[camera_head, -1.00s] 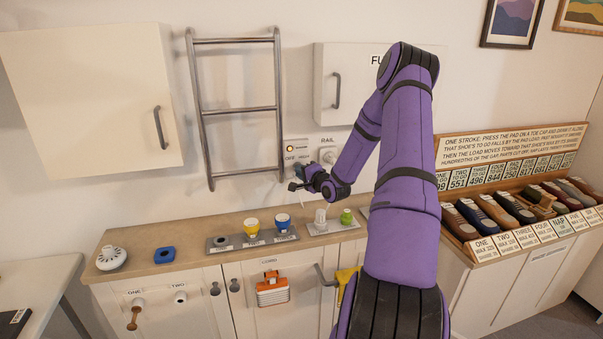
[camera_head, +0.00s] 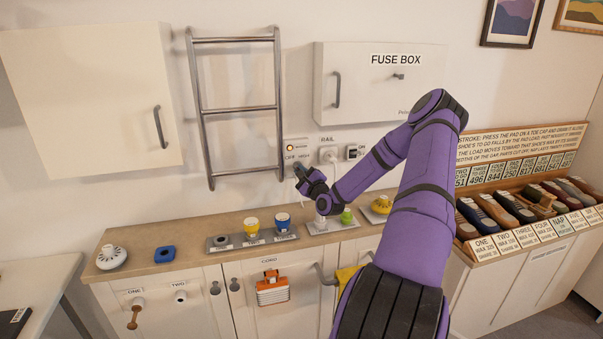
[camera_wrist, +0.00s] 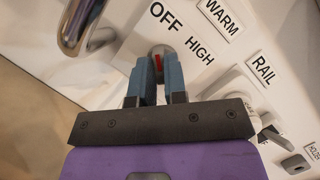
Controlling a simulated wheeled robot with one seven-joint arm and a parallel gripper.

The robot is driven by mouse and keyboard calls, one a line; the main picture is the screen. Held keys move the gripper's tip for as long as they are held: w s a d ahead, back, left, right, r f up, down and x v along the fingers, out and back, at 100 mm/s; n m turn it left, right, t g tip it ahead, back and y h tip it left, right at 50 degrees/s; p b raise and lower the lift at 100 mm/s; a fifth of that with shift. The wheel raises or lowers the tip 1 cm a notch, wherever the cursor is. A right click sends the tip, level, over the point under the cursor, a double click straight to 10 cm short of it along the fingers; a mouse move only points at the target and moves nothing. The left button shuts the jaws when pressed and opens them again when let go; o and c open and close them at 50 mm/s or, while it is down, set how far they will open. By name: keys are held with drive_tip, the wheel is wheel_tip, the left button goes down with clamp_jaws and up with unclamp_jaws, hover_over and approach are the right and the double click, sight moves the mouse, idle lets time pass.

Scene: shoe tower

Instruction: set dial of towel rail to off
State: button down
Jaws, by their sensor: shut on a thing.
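The towel rail (camera_head: 240,110) is a metal ladder on the wall. Its control panel (camera_head: 296,146), with an amber light, is just right of it. In the wrist view, the small rounded grey dial (camera_wrist: 163,50) with a red mark sits between my fingertips. My gripper (camera_wrist: 160,60) is shut on it; in the head view my gripper (camera_head: 297,168) is at the panel's lower edge and covers the dial. The OFF label (camera_wrist: 166,16) is above the dial, WARM (camera_wrist: 220,15) upper right, HIGH (camera_wrist: 200,52) right. The fingers partly hide the dial, so I cannot tell its setting.
A socket labelled RAIL (camera_wrist: 263,69) with a plug is right of the panel. The fuse box (camera_head: 350,85) hangs above right. Below is a counter (camera_head: 190,233) with cups, a white round object and a green item. A rail bar (camera_wrist: 75,30) is close left of my fingers.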

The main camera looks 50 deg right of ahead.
drive_tip(key=shift+m, duration=0.8)
drive_tip(key=c, duration=1.2)
unclamp_jaws()
drive_tip(key=shift+o, duration=0.2)
drive_tip(key=v, duration=1)
drive_tip(key=shift+s+a+f, duration=0.3)
drive_tip(key=shift+f, duration=0.05)
